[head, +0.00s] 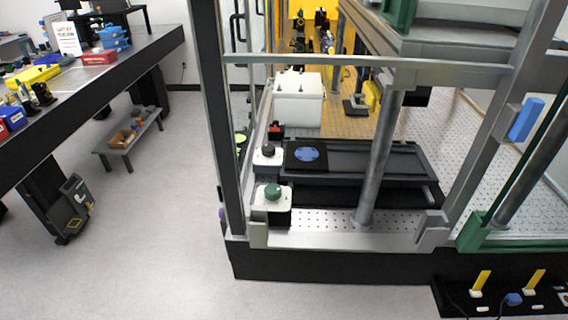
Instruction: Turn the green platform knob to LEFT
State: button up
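The green platform knob (272,191) sits on top of a small white box (271,205) at the front left inside the framed machine. Its pointer direction is too small to tell. A black knob (267,149) on a similar white box stands just behind it. To the right is a dark platform (365,160) with a blue round disc (307,154) on its left part. My gripper does not show in the head view.
A grey upright post (207,80) and a front rail (345,242) frame the machine. A round grey column (381,150) stands right of the knob. A black bench (100,75) with boxes is at the left. The floor (150,230) between is clear.

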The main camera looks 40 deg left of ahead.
aim_at(272, 191)
jog(key=u, duration=0.75)
jog(key=k, duration=1.05)
jog(key=u, duration=0.5)
jog(key=i, duration=0.7)
jog(key=u, duration=0.5)
jog(key=k, duration=0.7)
jog(key=z, duration=0.5)
